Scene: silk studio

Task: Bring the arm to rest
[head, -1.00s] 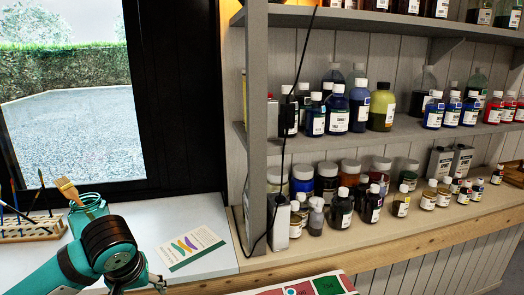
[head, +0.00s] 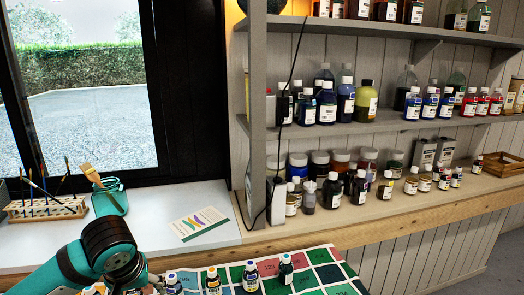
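My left arm comes in at the lower left of the head view, teal and black. Only a small part of my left gripper (head: 150,287) shows at the bottom edge, beyond the wrist. Its fingertips are hidden or cut off, so I cannot tell whether it is open or shut. Nothing held can be made out. My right arm and gripper are not in view.
A checkered colour chart (head: 325,275) with several small bottles (head: 250,276) lies near my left wrist. A teal jar (head: 110,198) with a brush, a brush rack (head: 45,208) and a card (head: 199,223) are behind. Shelves (head: 390,122) of bottles fill the right.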

